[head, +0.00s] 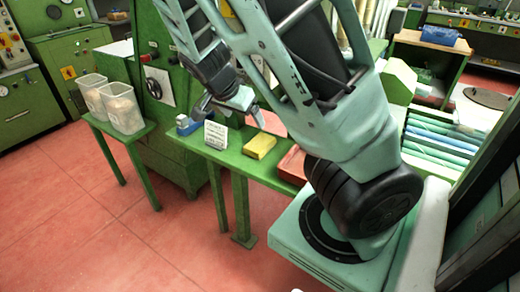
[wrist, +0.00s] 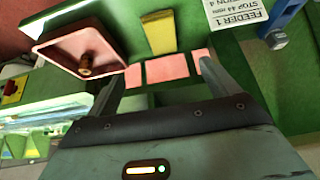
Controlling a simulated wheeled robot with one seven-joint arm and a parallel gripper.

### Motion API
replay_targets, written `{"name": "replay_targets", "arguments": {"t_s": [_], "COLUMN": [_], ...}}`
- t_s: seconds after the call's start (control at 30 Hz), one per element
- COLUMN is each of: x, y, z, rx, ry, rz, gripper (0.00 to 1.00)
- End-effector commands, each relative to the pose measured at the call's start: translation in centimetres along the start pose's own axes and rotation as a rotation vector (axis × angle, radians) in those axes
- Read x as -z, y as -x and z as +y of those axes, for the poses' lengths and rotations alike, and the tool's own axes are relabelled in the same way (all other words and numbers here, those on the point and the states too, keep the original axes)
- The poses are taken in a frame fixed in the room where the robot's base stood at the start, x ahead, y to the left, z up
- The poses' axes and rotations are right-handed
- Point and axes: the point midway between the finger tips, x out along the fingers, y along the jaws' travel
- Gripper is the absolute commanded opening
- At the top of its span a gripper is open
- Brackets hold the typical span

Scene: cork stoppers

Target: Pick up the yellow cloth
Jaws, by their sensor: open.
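The yellow cloth (head: 260,146) lies flat on the green table in the head view. In the wrist view the yellow cloth (wrist: 160,32) is at the top middle, beyond my fingertips. My gripper (head: 230,106) is above the table, behind and left of the cloth in the head view. In the wrist view my gripper (wrist: 163,72) has its two fingers wide apart with nothing held between them. The cloth is apart from the fingers and fully in sight in the head view.
A red tray (wrist: 52,50) holds a brown cork stopper (wrist: 87,66). Flat pink-red pieces (wrist: 167,68) show between my fingers. A white sign (head: 216,135) and a blue object (head: 188,125) stand left of the cloth. Clear tubs (head: 122,110) stand on a side bench.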

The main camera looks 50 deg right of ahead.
Motion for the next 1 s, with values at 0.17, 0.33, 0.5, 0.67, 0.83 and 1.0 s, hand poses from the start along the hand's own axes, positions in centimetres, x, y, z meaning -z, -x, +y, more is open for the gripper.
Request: {"name": "replay_targets", "arguments": {"t_s": [0.17,0.33,0.5,0.67,0.83,1.0], "x": [-0.1,-0.1,-0.1,-0.1,-0.1,0.0], "y": [-3.3,-6.1,-8.8,-10.7,-11.4,-13.0], "z": [0.1,0.1,0.1,0.1,0.1,-0.1], "rx": [-0.005,-0.005,-0.005,-0.003,-0.002,-0.003], "ry": [-0.002,-0.001,-0.001,0.001,0.003,0.002], "rz": [-0.001,-0.002,-0.003,-0.003,-0.003,-0.003], "gripper": [0.87,0.87,0.87,0.87,0.87,0.87]}}
